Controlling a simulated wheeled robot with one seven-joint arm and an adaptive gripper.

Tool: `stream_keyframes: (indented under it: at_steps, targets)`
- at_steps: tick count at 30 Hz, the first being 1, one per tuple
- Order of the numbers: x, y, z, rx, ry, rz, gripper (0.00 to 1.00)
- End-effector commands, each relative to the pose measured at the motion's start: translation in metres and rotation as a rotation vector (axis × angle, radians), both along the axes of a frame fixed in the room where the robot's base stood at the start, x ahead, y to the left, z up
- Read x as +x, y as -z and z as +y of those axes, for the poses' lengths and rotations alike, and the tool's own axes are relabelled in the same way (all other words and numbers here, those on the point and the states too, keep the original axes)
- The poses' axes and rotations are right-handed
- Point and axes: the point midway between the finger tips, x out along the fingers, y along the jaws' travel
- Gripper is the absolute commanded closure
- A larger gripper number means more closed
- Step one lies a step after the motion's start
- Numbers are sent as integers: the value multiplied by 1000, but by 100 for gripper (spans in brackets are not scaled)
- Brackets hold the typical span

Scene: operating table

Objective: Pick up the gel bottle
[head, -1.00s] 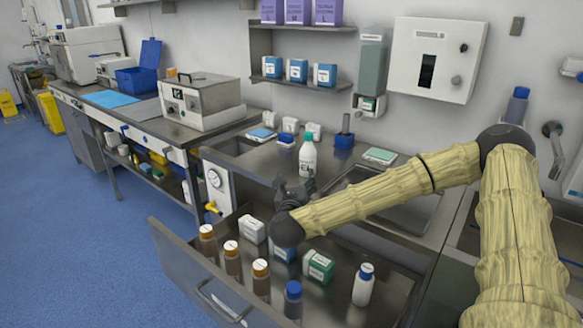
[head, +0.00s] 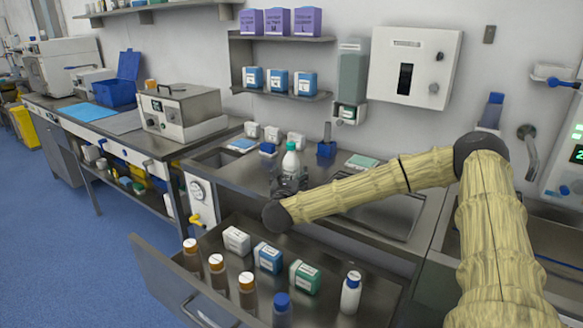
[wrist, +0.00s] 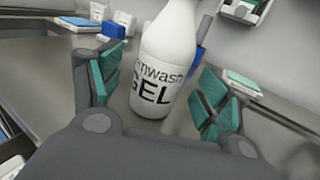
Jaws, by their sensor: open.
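The gel bottle (head: 291,160) is white with a green cap and stands upright on the steel counter. In the wrist view the bottle (wrist: 167,55) shows large, with "GEL" in dark letters on its side; its top is cut off by the picture edge. My gripper (wrist: 160,92) is open, with teal pads to the left and right of the bottle's lower part. Gaps show between the pads and the bottle. In the head view my gripper (head: 289,184) is in front of the bottle and hides its base.
An open drawer (head: 150,265) in front holds brown bottles (head: 217,272), small boxes (head: 268,258) and a white bottle (head: 351,293). A blue holder (head: 326,149) stands right of the gel bottle. Small white containers (head: 272,134) stand behind.

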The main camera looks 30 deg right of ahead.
Motion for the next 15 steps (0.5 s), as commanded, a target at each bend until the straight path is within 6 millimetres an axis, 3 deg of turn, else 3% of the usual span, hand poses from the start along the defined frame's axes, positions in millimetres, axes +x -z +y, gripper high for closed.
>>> stream_keyframes:
  at_steps: [6, 15]
  targets:
    - [17, -1, -16, -1, 2, 1, 24]
    - [20, 0, -19, 0, 2, 0, 24]
